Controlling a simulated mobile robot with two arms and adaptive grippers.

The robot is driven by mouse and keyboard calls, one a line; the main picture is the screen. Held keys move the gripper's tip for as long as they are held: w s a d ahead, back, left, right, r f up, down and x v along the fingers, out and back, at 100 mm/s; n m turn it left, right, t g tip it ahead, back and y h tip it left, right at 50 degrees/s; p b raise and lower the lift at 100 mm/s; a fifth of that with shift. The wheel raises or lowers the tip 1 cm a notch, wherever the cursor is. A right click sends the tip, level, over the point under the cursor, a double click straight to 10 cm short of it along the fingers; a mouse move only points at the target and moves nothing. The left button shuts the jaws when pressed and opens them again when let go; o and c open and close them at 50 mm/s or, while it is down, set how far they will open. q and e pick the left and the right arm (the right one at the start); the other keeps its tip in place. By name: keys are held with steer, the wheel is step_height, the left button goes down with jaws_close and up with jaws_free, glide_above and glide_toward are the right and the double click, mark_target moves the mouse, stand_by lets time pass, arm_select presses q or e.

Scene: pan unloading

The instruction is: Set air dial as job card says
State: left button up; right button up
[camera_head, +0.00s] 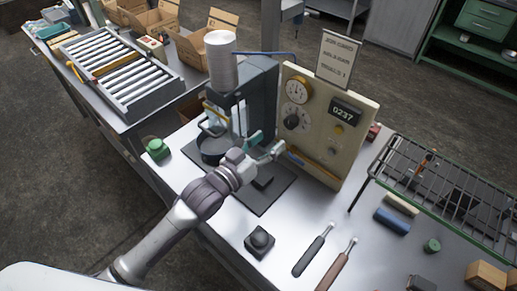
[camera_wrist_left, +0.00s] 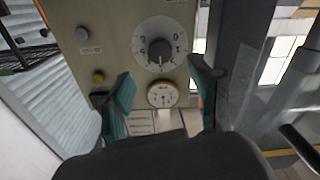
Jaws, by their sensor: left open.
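The cream panel (camera_head: 325,150) holds a dial with a dark knob (camera_head: 291,121) and a round gauge (camera_head: 297,90) above it. The job card (camera_head: 338,60) stands on the panel's top; its small print is hard to read, with the last line seeming to end in 3. My left gripper (camera_head: 266,145) is open and empty in front of the panel, below and apart from the knob. In the left wrist view, the knob (camera_wrist_left: 159,50) on its white numbered disc and the gauge (camera_wrist_left: 162,94) appear between the teal fingers (camera_wrist_left: 161,72). The knob's exact setting is unclear. My right gripper is out of view.
A press with a silver cylinder (camera_head: 221,62) stands left of the panel. The panel also bears a display reading 0237 (camera_head: 345,112) and small buttons. A black knob block (camera_head: 259,242), two handled tools (camera_head: 314,250) and a wire rack (camera_head: 440,185) occupy the table's front and right.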

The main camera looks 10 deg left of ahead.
arm_select(q)
steer(key=shift+v, duration=1.75)
